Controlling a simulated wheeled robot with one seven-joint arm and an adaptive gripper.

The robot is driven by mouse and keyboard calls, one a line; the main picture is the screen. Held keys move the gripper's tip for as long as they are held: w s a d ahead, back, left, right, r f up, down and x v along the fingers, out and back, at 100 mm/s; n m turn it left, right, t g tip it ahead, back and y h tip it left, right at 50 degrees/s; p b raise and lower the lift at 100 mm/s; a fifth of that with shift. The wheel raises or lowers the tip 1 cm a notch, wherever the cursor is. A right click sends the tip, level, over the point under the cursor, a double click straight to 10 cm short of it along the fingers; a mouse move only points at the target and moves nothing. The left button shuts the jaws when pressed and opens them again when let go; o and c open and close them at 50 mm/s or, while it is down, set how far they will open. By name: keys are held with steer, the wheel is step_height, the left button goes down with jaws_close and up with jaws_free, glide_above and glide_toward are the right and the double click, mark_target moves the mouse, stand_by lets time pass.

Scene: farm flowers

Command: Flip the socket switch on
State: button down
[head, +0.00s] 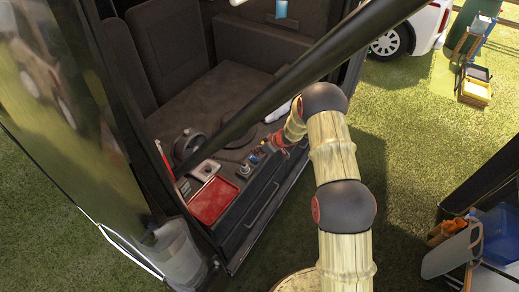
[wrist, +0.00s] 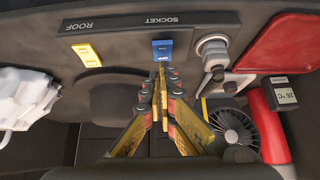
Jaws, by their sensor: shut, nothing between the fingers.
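In the wrist view a dark panel strip (wrist: 130,22) carries the words ROOF and SOCKET. A blue switch (wrist: 162,47) sits beside the strip near the SOCKET label. A yellow switch (wrist: 87,55) sits near the ROOF label. My gripper (wrist: 161,85) is shut and empty, its yellow fingers together and its tips just below the blue switch in the picture. I cannot tell whether the tips touch it. In the head view my gripper (head: 268,150) is low inside the vehicle's open back, too small there to show the switches clearly.
In the wrist view a metal knob fitting (wrist: 212,50), a small fan (wrist: 232,128), a red cylinder (wrist: 266,125) and a temperature display (wrist: 283,93) stand right of my fingers. A white crumpled item (wrist: 25,98) lies left. A red tray (head: 210,200) shows in the head view.

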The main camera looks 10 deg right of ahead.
mark_target(253, 158)
steer(key=shift+s+d+f, duration=0.1)
steer(key=shift+f, duration=0.85)
steer(key=shift+s+d+f+p, duration=0.15)
steer(key=shift+s+f+p, duration=0.1)
steer(key=shift+p, duration=0.2)
steer(key=shift+f, duration=0.2)
steer(key=shift+w, duration=0.15)
steer(key=shift+w+a+r+p, duration=0.3)
steer(key=shift+w+a+p, duration=0.2)
steer(key=shift+p, duration=0.15)
